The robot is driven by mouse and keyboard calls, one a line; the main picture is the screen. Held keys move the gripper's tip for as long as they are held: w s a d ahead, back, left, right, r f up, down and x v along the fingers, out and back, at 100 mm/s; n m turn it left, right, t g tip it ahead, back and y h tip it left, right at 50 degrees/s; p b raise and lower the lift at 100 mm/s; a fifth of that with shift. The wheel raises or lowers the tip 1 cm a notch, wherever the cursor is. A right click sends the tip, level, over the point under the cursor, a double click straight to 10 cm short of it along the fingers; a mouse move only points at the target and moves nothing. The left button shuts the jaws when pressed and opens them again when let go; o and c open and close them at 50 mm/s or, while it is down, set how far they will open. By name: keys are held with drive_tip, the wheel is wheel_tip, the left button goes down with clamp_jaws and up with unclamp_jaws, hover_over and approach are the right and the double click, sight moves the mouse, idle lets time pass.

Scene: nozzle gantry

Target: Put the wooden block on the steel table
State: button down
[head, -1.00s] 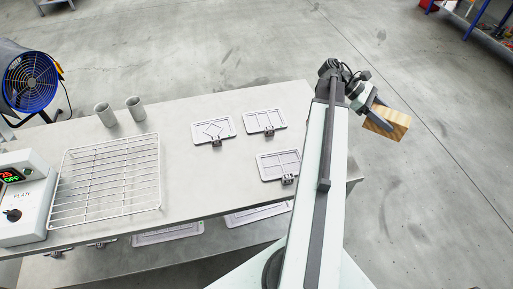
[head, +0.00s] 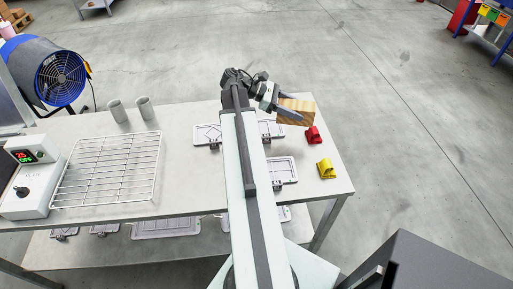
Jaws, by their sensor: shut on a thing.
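The wooden block (head: 297,110) has light and dark striped grain. My gripper (head: 290,115) is shut on it and holds it above the far right part of the steel table (head: 195,188). I cannot tell how high the block is over the tabletop. My arm crosses the table from the front and hides part of its middle.
A red piece (head: 313,135) and a yellow piece (head: 326,169) sit on the table's right end. Flat grey plates (head: 283,170) lie near my arm. A wire rack (head: 108,170), two grey cups (head: 118,111) and a control box (head: 30,178) occupy the left. A blue fan (head: 60,78) stands behind.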

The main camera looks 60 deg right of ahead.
drive_tip(key=w+d+n+t+h, duration=0.2)
drive_tip(key=w+d+n+h, duration=0.15)
drive_tip(key=d, duration=1.05)
drive_tip(key=f+b, duration=0.4)
drive_tip(key=b, duration=0.1)
drive_tip(key=f+b, duration=0.4)
drive_tip(key=f, duration=0.1)
drive_tip(key=shift+w+a+f+b, duration=0.1)
drive_tip(key=shift+a+f+b, duration=0.1)
drive_tip(key=shift+f+b, duration=0.15)
drive_tip(key=shift+r, duration=0.3)
drive_tip(key=shift+f, duration=0.2)
drive_tip(key=c, duration=0.5)
unclamp_jaws()
drive_tip(key=shift+r, duration=0.15)
